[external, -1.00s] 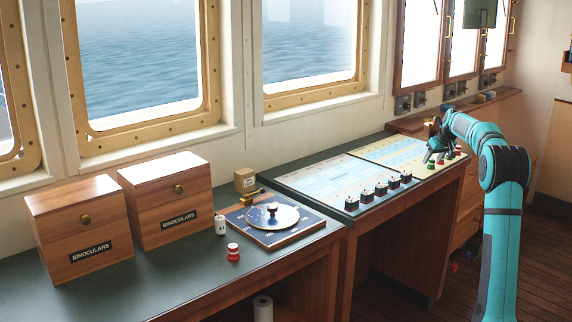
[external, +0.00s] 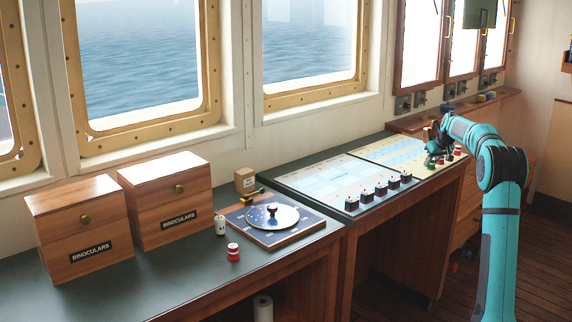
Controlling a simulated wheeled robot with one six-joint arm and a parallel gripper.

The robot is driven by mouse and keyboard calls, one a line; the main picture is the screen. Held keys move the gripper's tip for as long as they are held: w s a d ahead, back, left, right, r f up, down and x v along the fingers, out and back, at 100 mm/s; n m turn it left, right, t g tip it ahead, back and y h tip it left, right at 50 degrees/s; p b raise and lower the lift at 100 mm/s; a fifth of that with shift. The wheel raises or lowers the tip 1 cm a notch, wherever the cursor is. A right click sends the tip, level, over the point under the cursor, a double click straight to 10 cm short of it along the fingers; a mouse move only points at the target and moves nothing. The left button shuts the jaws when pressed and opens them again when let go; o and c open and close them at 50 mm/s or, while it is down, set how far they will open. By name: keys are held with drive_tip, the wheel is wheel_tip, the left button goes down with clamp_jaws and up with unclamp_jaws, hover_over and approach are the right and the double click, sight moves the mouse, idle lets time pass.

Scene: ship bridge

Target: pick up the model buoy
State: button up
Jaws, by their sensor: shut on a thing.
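Small red pieces (external: 457,150) stand close to the right of my gripper. A row of dark, white-topped blocks (external: 381,188) lines the desk front.

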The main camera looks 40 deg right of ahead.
wheel_tip(320, 180, up, 28)
drive_tip(key=w+a+n+y, duration=0.1)
drive_tip(key=w+a+n, duration=0.1)
drive_tip(key=w+a, duration=0.9)
drive_tip(key=w+a+n+y, duration=0.2)
drive_tip(key=w+a+n, duration=0.15)
drive_tip(key=a, duration=1.35)
drive_tip(key=w+a+n+y, duration=0.1)
drive_tip(key=w+a+n, duration=0.1)
drive_tip(key=w+a, duration=0.9)
drive_tip(key=s+a+n+g+y, duration=0.1)
drive_tip(key=s+a+n+y, duration=0.15)
drive_tip(key=a, duration=2.25)
drive_tip(key=s+a+n+g+y, duration=0.15)
drive_tip(key=a+n, duration=0.25)
drive_tip(key=a, duration=2.1)
drive_tip(key=s+a+n, duration=0.2)
drive_tip(key=s+a, duration=0.4)
drive_tip(key=a, duration=0.5)
drive_tip(key=s+a+n, duration=0.2)
drive_tip(key=s+a, duration=0.4)
drive_tip(key=a, duration=0.5)
wheel_tip(320, 180, down, 18)
drive_tip(key=shift+f+g, duration=0.2)
drive_tip(key=shift+g, duration=0.25)
